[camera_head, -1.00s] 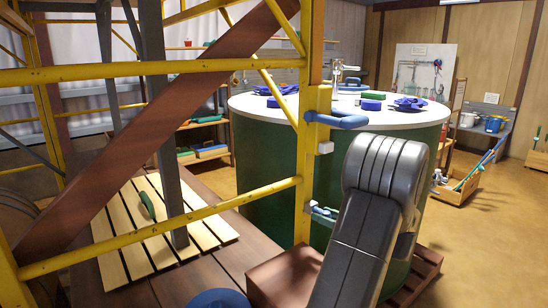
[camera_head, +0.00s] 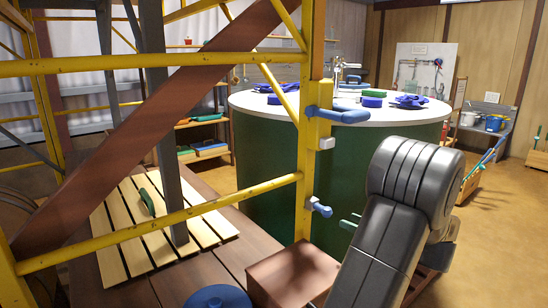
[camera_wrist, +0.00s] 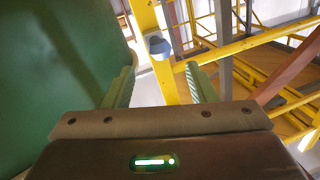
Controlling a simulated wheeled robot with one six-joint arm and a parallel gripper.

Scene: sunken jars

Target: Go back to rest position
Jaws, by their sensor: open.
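My gripper (camera_wrist: 160,70) is open in the wrist view, its two green fingers apart with nothing between them. A blue-capped knob (camera_wrist: 158,46) on a yellow post (camera_wrist: 166,72) shows beyond the fingertips. In the head view, green fingertips of my gripper (camera_head: 350,222) show just left of my dark arm, close to the blue knob (camera_head: 320,208) on the yellow post (camera_head: 303,160), with a gap between. The rest of my gripper is hidden behind my arm there.
A big green tank (camera_head: 262,165) with a white top stands behind the post; its green wall (camera_wrist: 60,60) fills the left of the wrist view. Yellow scaffold bars (camera_head: 150,231) and a brown diagonal beam (camera_head: 130,135) cross the left. Open floor (camera_head: 490,230) lies at right.

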